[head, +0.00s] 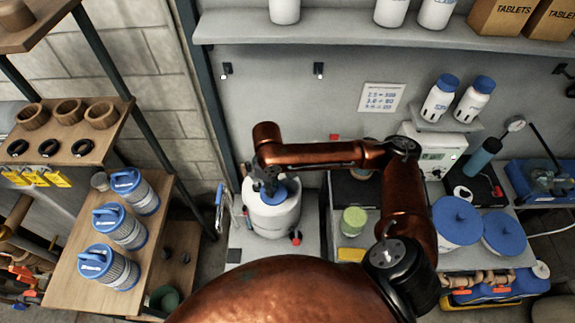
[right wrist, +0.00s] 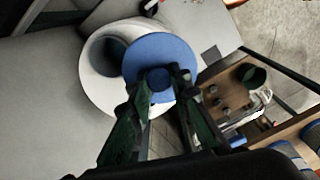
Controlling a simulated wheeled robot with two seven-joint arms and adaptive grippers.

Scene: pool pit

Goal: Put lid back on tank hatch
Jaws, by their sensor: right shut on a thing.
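The white tank (head: 272,222) stands on a grey surface left of centre in the head view; in the right wrist view its white top (right wrist: 95,90) shows. A dark round hatch opening (right wrist: 108,55) shows in that top. The round blue lid (right wrist: 152,48) overlaps the right side of the opening in this view; it also shows in the head view (head: 291,187). My right gripper (right wrist: 161,77) is shut on the lid's central knob. Whether the lid touches the tank I cannot tell. My left gripper is not in view.
Two containers with blue lids (head: 457,222) stand at the right. A green-lidded jar (head: 354,220) stands right of the tank. Several blue-capped filter cartridges (head: 120,228) stand on the wooden shelf at left. A wall shelf (head: 340,33) runs along the back.

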